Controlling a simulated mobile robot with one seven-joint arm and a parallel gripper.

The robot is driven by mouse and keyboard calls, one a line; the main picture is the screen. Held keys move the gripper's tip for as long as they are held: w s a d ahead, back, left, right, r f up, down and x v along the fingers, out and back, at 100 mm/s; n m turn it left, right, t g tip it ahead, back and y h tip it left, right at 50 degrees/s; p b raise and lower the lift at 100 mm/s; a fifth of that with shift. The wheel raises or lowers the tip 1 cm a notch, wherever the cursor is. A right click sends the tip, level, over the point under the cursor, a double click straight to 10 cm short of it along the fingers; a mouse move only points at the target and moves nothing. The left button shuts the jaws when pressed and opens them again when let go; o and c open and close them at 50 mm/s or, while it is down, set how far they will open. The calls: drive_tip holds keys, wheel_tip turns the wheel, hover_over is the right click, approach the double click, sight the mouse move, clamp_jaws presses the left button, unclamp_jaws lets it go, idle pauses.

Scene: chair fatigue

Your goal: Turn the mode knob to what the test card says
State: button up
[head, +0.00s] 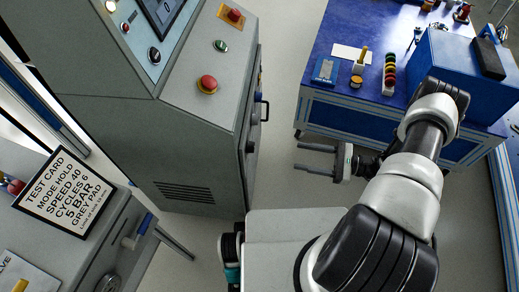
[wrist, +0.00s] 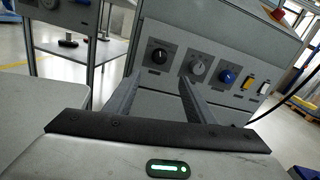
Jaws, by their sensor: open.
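The test card (head: 70,192) at the left of the head view reads MODE HOLD, SPEED 40, CYCLES 6, 5 BAR, GREY PAD. In the wrist view a grey panel bears a black knob (wrist: 159,56), a grey knob (wrist: 199,68) and a blue knob (wrist: 227,76) in a row. Their labels are too small to read, so I cannot tell which is the mode knob. My gripper (head: 297,157) is open and empty, pointing left toward the grey cabinet (head: 212,150), apart from it. In the wrist view its fingers (wrist: 160,78) point at the panel, below the black knob.
A yellow switch (wrist: 248,80) and a white switch (wrist: 264,87) sit right of the knobs. A blue workbench (head: 330,60) with tools stands right; floor shows between.

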sight(251, 147)
drive_tip(key=x, duration=1.5)
drive_tip(key=shift+a, duration=0.2)
drive_tip(key=shift+c, duration=0.3)
drive_tip(key=c, duration=1)
